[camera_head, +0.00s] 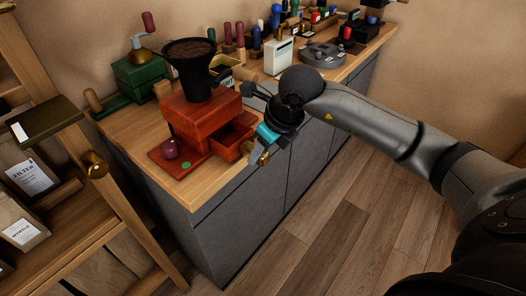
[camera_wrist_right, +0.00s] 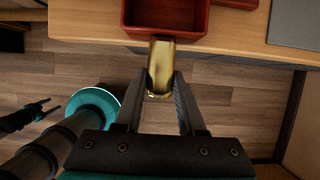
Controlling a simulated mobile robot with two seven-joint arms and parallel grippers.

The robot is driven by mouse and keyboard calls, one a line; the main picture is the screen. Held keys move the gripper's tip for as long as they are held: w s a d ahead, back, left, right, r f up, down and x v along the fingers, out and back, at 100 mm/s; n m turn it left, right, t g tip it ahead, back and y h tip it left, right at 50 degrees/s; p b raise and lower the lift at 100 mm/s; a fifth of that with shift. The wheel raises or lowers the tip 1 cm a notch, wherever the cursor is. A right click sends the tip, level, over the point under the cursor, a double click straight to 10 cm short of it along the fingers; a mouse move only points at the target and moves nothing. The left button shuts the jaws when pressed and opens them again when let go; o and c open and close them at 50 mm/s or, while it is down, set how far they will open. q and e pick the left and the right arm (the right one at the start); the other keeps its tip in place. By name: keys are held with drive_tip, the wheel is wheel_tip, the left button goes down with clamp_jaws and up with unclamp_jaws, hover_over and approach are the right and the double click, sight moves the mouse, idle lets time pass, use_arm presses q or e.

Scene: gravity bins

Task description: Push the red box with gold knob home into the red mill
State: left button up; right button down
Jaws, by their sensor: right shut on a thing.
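The red mill (camera_head: 200,118) stands on the wooden counter, with a black hopper of dark grounds on top. The red box (camera_head: 229,143) sticks out of the mill's front like an open drawer, and its open inside shows. In the right wrist view the red box (camera_wrist_right: 193,38) is at the top, with its gold knob (camera_wrist_right: 161,66) toward me. My right gripper (camera_wrist_right: 161,88) is shut on the gold knob, which also shows in the head view (camera_head: 264,158). A dark two-pronged part at the wrist view's left looks like my left gripper (camera_wrist_right: 42,112); its jaws are unclear.
A green mill (camera_head: 140,75) stands behind the red mill. Several coloured-handled tools, a white box (camera_head: 279,56) and a grey round stand (camera_head: 322,54) are farther along the counter (camera_head: 205,192). A wooden shelf (camera_head: 95,235) is at the left. The floor before the grey cabinets is clear.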

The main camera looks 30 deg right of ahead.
sight(235, 137)
drive_tip(key=shift+w+a+b, duration=0.2)
drive_tip(key=shift+w+a, duration=0.3)
drive_tip(key=shift+w, duration=0.65)
drive_tip(key=shift+w+a+b, duration=0.25)
drive_tip(key=shift+w+a, duration=0.2)
drive_tip(key=shift+w, duration=0.75)
drive_tip(key=shift+w+a+b, duration=0.2)
drive_tip(key=shift+w+a, duration=0.3)
drive_tip(key=shift+w, duration=0.65)
drive_tip(key=shift+c, duration=2.1)
unclamp_jaws()
drive_tip(key=p+v, duration=0.2)
drive_tip(key=v, duration=1.3)
drive_tip(key=shift+s, duration=0.15)
